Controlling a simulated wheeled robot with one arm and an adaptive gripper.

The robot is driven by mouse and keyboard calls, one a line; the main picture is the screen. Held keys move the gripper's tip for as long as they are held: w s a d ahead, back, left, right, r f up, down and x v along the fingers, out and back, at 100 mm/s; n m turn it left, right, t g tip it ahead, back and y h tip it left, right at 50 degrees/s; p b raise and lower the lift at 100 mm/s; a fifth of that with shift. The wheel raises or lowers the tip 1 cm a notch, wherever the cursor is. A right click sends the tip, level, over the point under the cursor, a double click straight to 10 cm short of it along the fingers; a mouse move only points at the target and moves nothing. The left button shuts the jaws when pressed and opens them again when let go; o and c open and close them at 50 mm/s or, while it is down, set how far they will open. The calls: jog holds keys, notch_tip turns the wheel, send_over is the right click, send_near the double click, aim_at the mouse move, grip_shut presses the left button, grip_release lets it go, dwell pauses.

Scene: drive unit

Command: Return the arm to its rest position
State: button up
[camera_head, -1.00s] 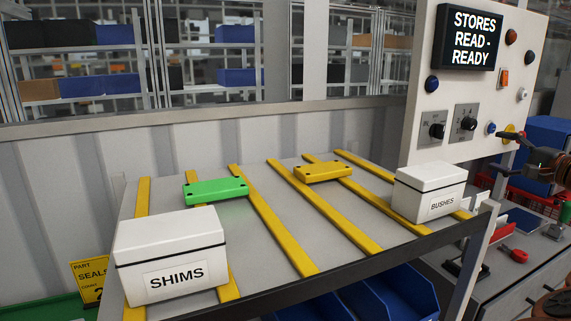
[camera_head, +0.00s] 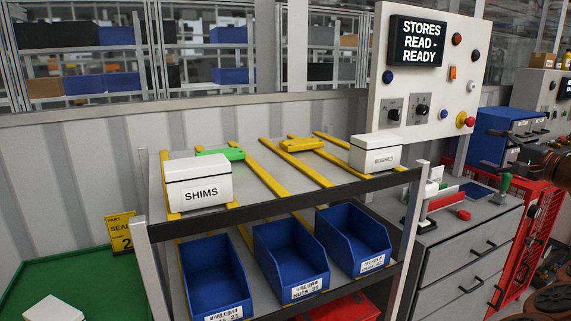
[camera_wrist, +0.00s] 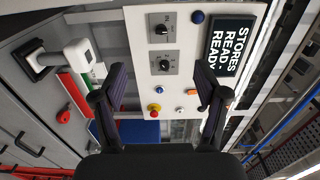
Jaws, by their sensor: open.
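My gripper (camera_wrist: 160,95) shows in the wrist view with its two dark fingers spread apart and nothing between them. Beyond the fingers is the white control panel (camera_wrist: 150,65), which appears turned on its side. The panel also stands at the upper right in the head view (camera_head: 388,108), with a screen (camera_head: 417,41) reading "STORES READ-READY". Part of my arm shows at the right edge of the head view; the fingertips cannot be made out there.
A rack shelf (camera_head: 300,196) holds a SHIMS box (camera_head: 200,193), a BUSHES box (camera_head: 380,158), a green block (camera_head: 220,154) and a yellow block (camera_head: 302,145). Blue bins (camera_head: 290,262) sit below. A grey drawer cabinet (camera_head: 465,250) and red mesh frame (camera_head: 530,235) stand right.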

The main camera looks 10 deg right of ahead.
jog(key=a+n+g+y+p, duration=0.1)
jog(key=a+n+g+y, duration=0.55)
jog(key=a, duration=2.55)
jog(key=s+a+f+n+g+h, duration=0.25)
jog(key=s+a+n+g, duration=0.2)
jog(key=s+a, duration=0.5)
jog(key=s+a+f+n+g+h+p, duration=0.1)
jog(key=s+a+f+g+h, duration=0.1)
jog(key=s+a+f, duration=0.35)
jog(key=s+a+f+n+g+h+p, duration=0.1)
jog(key=s+a+f+g+h, duration=0.15)
jog(key=s+f, duration=0.5)
jog(key=s+d+f+g+h, duration=0.1)
jog(key=s+d+f, duration=0.2)
jog(key=s, duration=0.3)
jog(key=s+d+f+g+h, duration=0.1)
jog(key=s+d+f+h, duration=0.1)
jog(key=s, duration=0.5)
jog(key=s+d+f+n+g+h, duration=0.1)
jog(key=s+d+f+h, duration=0.1)
jog(key=s+d+f, duration=0.2)
notch_tip(320, 180, down, 2)
jog(key=shift+s+d, duration=0.2)
jog(key=shift+s, duration=1.05)
